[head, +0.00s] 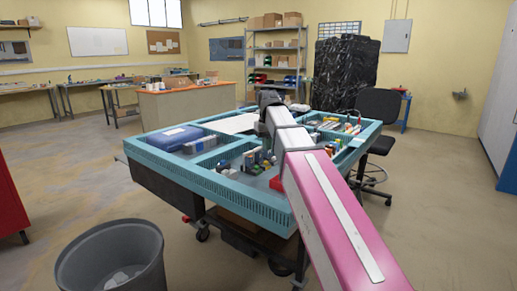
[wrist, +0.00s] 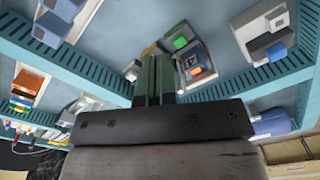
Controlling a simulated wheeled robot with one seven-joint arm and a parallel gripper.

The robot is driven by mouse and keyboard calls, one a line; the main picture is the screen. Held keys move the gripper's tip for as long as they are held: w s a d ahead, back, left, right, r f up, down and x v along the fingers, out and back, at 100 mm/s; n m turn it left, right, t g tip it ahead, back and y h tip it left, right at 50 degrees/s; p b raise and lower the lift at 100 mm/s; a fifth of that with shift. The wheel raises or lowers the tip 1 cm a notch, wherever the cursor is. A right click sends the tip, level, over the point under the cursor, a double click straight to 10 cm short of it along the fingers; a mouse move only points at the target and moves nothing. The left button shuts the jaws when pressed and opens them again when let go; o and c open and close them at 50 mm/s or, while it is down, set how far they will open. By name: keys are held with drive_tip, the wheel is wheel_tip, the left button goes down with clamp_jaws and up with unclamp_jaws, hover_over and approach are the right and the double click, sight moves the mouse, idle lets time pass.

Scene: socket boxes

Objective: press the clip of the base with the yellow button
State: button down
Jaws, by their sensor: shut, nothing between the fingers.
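My gripper (wrist: 155,62) is shut and empty in the wrist view, its two dark green fingers side by side over the tray table. The clip is not clearly visible. In the head view, my arm's dark end is over the table and its fingers are hidden.
The teal-rimmed table (head: 235,190) has raised dividers, also seen in the wrist view (wrist: 257,75). A grey block on a white base (wrist: 268,35) is at the right of the wrist view. A blue case (head: 178,138) lies in the left compartment. A chair (head: 380,105) stands behind.

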sight(259, 152)
drive_tip(key=w+d+r+m+t+y, duration=0.2)
drive_tip(key=w+d+r+m+y, duration=0.1)
drive_tip(key=m, duration=0.8)
drive_tip(key=shift+w+d+r+m+t, duration=0.4)
drive_tip(key=shift+w+d+r, duration=0.25)
drive_tip(key=shift+w+r, duration=0.2)
drive_tip(key=x, duration=1)
drive_tip(key=shift+a+f, duration=0.1)
drive_tip(key=shift+a, duration=0.1)
drive_tip(key=shift+w+a+r, duration=0.2)
drive_tip(key=shift+w+a, duration=0.6)
drive_tip(key=shift+a, duration=0.2)
drive_tip(key=shift+w+a, duration=0.35)
drive_tip(key=shift+a, duration=0.15)
drive_tip(key=shift+w+a, duration=0.1)
